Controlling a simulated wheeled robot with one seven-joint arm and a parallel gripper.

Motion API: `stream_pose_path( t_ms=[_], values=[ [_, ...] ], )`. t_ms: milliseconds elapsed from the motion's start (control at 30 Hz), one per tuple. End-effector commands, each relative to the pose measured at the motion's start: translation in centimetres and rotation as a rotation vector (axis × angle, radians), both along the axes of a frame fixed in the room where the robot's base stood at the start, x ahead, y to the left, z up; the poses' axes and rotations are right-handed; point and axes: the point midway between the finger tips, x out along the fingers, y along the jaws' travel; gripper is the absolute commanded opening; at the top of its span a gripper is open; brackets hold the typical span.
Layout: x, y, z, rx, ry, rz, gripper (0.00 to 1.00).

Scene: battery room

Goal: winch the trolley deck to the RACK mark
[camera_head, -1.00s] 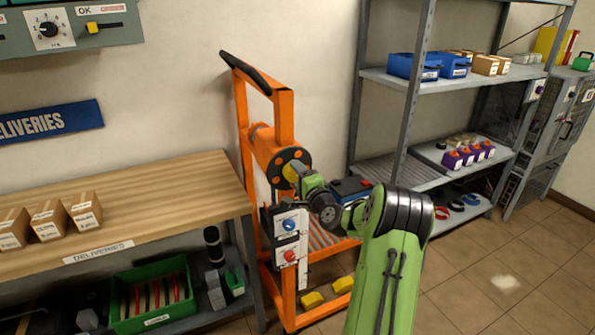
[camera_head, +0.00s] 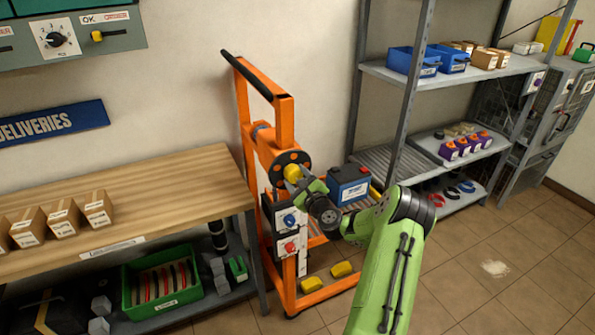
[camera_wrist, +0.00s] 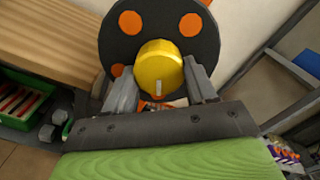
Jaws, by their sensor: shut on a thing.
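The orange trolley (camera_head: 285,118) stands between bench and shelving. Its winch drum carries a dark disc with orange dots (camera_head: 301,160) and a yellow knob (camera_head: 292,173). The wrist view shows the knob (camera_wrist: 159,69) close up, with a white line on its face. My gripper (camera_head: 300,179) is shut on the knob, one finger on each side. A dark battery with blue sides and a red cap (camera_head: 349,187) sits behind my wrist, apparently on the trolley deck, which is mostly hidden. A panel below the disc has a blue knob (camera_head: 289,220) and a red knob (camera_head: 290,247). I cannot read a RACK mark.
The wooden bench (camera_head: 165,180) with cartons is close on the left. A green crate (camera_head: 165,308) sits beneath it. Grey shelving (camera_head: 415,85) stands at the right, with a roller shelf near the battery. Yellow blocks (camera_head: 312,285) are at the trolley's foot. The right floor is clear.

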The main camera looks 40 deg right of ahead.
Motion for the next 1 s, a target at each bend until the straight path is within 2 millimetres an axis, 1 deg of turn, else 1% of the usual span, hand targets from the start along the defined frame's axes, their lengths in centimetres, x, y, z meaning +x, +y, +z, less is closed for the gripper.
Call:
stream_pose_path(
  t_ms=[300,600,800,1000],
  values=[
    [-0.06,0.09,0.10,0.292,-0.080,-0.002,0.26],
    [-0.02,0.22,-0.03,0.536,-0.151,-0.001,0.26],
    [-0.01,0.28,-0.17,0.655,-0.186,-0.002,0.26],
    [0.03,0.34,-0.25,0.726,-0.207,-0.002,0.26]
  ],
)
